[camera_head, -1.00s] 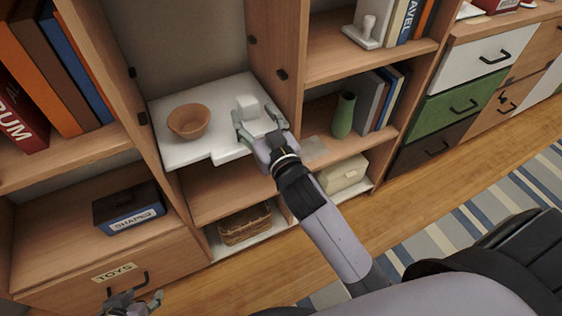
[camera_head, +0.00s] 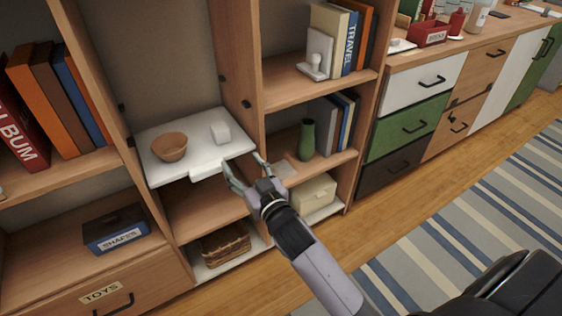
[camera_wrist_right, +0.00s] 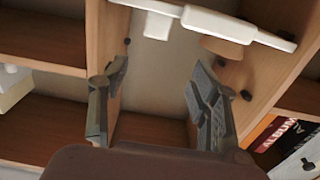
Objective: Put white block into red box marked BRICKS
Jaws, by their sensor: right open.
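The white block (camera_head: 221,132) stands on a white shelf board (camera_head: 190,128), right of a brown bowl (camera_head: 169,147). A small red box (camera_head: 431,34) with a white label sits at the upper right on a long cabinet; its lettering is small. My right gripper (camera_head: 243,161) is open and empty at the board's front right edge, apart from the block. The right wrist view looks upside down: the gripper (camera_wrist_right: 158,75) has its fingers spread with nothing between them, and the block (camera_wrist_right: 158,25) lies beyond the fingertips. My left gripper is not in view.
A wooden upright (camera_head: 238,85) bounds the compartment on the right. Beside it are shelves with a green vase (camera_head: 307,139) and books. A blue SHAPES box (camera_head: 116,229) is lower left. The floor by the striped rug (camera_head: 470,215) is clear.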

